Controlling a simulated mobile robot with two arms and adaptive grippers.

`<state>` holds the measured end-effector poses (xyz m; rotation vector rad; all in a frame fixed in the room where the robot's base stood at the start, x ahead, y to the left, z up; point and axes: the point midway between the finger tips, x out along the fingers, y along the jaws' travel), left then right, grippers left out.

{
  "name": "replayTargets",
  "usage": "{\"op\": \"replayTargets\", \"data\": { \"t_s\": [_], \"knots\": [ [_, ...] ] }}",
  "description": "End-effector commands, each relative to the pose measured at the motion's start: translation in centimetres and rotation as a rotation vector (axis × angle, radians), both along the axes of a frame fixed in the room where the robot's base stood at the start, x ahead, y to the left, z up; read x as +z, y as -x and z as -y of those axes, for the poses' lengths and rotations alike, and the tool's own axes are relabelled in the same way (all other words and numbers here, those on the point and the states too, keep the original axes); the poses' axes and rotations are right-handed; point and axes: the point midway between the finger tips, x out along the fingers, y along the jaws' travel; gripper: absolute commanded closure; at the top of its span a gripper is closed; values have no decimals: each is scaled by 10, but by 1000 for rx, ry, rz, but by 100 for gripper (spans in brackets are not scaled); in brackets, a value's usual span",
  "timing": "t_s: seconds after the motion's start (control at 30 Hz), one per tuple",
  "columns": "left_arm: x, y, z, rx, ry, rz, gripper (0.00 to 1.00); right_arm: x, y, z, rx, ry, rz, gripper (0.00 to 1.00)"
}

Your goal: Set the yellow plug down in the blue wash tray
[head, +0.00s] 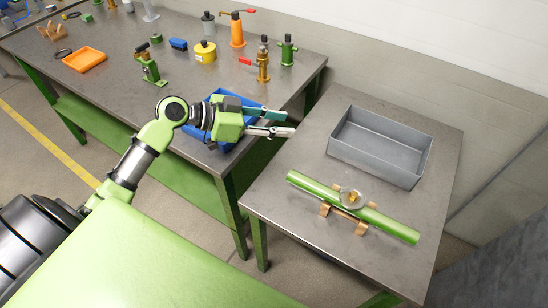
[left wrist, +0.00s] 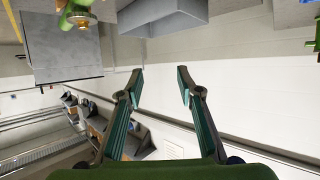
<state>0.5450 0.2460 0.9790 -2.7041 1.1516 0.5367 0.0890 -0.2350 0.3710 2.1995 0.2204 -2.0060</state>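A small yellow piece (head: 352,197), which looks like the yellow plug, sits in a round grey fitting at the middle of a green tube (head: 395,225) on the near right table. The blue wash tray (head: 228,95) is on the larger table at the left, largely hidden behind my left arm and gripper. My left gripper (head: 287,123) is open and empty, with its fingers pointing right across the gap between the tables. In the left wrist view, its fingers (left wrist: 160,72) are spread with nothing between them. My right gripper is not in view.
The green tube rests on wooden cradles (head: 326,210). A grey open bin (head: 418,168) stands behind it and looks empty. The left table holds a yellow can (head: 205,53), an orange tray (head: 85,60), valves and bottles. The right table's left part is clear.

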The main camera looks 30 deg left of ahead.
Motion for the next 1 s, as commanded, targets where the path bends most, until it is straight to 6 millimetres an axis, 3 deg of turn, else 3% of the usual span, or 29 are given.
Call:
{"op": "replayTargets", "data": {
  "t_s": [0.3, 0.5, 0.87, 1.0],
  "knots": [
    [-8, 60, 22, -58, -1, -2, 67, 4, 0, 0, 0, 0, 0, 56],
    [-8, 87, 34, -87, 0, -2, 67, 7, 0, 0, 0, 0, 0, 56],
    [-7, 101, 39, -102, -1, 1, 67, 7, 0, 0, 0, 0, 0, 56],
    [-21, 107, 45, -101, -17, -38, 67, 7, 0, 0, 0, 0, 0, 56]
  ]
}}
